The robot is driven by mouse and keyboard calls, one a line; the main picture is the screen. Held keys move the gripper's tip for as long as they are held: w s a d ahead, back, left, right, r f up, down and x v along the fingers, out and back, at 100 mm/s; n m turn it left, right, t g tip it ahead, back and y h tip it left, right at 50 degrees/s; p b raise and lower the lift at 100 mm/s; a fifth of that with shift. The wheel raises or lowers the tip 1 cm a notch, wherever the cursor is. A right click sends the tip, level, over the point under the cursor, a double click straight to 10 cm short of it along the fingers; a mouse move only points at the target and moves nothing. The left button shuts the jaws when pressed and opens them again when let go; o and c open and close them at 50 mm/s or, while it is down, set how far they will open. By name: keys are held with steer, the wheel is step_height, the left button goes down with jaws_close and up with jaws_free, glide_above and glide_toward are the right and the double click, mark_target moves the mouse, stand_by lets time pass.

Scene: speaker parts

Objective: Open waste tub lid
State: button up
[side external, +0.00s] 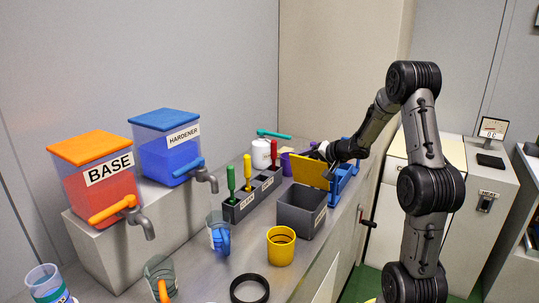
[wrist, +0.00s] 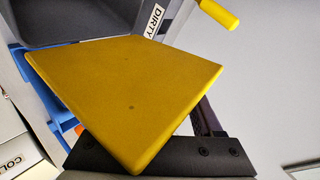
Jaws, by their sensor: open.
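The waste tub (side external: 298,212) is a dark grey open-topped box on the counter in the side view. Its yellow lid (side external: 308,170) stands raised and steeply tilted at the tub's far edge, so the tub's mouth is uncovered. The lid (wrist: 125,95) fills the middle of the wrist view and hides much of my gripper. My gripper (side external: 331,166) is open at the lid's upper right part. In the wrist view, the dark gripper body (wrist: 165,160) lies just below the lid. I cannot tell whether the fingers touch the lid.
A blue rack (side external: 344,183) stands right behind the tub. A yellow cup (side external: 281,246) and a black ring (side external: 249,289) are in front. A dark holder (side external: 240,207) with colored-handled tools is to the left. Dispensers labelled BASE (side external: 97,180) and HARDENER (side external: 168,148) stand farther left.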

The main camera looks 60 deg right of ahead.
mark_target(300, 172)
steer(key=shift+a+f+n+t+h, duration=0.15)
steer(key=shift+a+n+h, duration=0.35)
steer(key=shift+a+h, duration=0.15)
steer(key=shift+a+f+n+t+h, duration=0.15)
steer(key=shift+a+n+h, duration=0.4)
steer(key=shift+a, duration=0.2)
steer(key=shift+a+f+n+t+h, duration=0.15)
steer(key=shift+a+f+n+h, duration=0.1)
steer(key=shift+a+n+h, duration=0.2)
steer(key=shift+a+f+n+t+h, duration=0.15)
steer(key=shift+a+f+n+h, duration=0.1)
steer(key=shift+a+n+h, duration=0.2)
steer(key=s+a+f+n+t+h, duration=0.2)
steer(key=s+a+f+n+h, duration=0.15)
steer(key=s+a, duration=0.8)
steer(key=w+a+r+n+t+y, duration=0.2)
steer(key=w+a+r+y, duration=0.1)
steer(key=r, duration=0.6)
steer(key=w+a+r+n+t+y, duration=0.3)
steer(key=w+a+r, duration=0.2)
steer(key=w+r, duration=0.2)
steer(key=shift+w+a+r, duration=0.3)
steer(key=shift+r, duration=0.65)
